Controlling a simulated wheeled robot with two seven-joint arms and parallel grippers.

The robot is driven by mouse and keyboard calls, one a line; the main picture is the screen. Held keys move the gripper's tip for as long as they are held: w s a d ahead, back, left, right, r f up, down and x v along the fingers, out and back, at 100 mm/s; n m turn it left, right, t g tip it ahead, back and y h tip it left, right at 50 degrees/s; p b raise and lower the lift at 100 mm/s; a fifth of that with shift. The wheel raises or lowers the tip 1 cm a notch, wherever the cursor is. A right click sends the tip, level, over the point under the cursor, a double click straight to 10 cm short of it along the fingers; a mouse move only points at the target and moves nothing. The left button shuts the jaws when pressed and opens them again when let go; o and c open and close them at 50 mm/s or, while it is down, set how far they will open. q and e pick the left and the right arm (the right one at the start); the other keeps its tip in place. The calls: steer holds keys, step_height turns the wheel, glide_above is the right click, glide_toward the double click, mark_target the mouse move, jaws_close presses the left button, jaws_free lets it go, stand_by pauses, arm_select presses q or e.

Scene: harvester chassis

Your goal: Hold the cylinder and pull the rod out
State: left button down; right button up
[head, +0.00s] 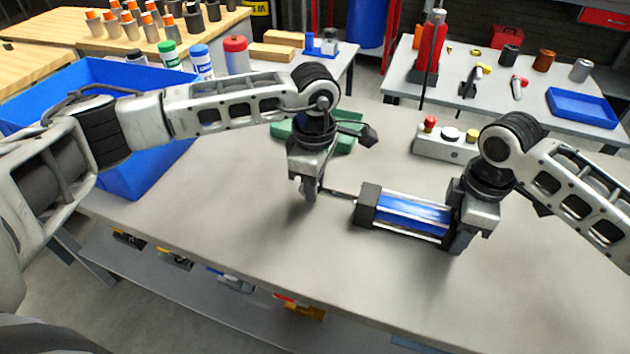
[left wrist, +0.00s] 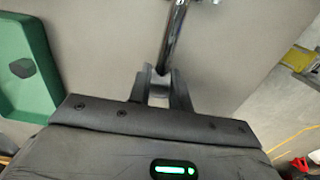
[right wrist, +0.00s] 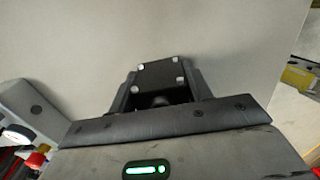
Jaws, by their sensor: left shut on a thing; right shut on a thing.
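The cylinder (head: 410,215) lies level above or on the grey table, with a blue barrel between two black end blocks. Its thin rod (head: 340,191) sticks out to the left. My left gripper (head: 310,192) is shut on the rod's outer end. In the left wrist view the chrome rod (left wrist: 174,40) runs up from between the fingers (left wrist: 160,92). My right gripper (head: 460,240) is shut on the cylinder's right end block. The right wrist view shows that dark block with bright bolts (right wrist: 160,75) between the fingers (right wrist: 160,90). The gripped rod tip is mostly hidden.
A blue bin (head: 140,160) stands at the left. A green tray (head: 345,143) lies behind my left gripper. A grey control box (head: 440,148) with coloured buttons stands behind the cylinder. The table front (head: 330,260) is clear.

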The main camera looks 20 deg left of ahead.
arm_select(q)
steer(key=c, duration=1.2)
jaws_free()
arm_select(e)
steer(key=shift+d, duration=0.1)
arm_select(q)
steer(key=shift+r, duration=0.1)
step_height(320, 180, up, 12)
arm_select(e)
steer(key=o, duration=1.4)
steer(key=shift+o, duration=0.2)
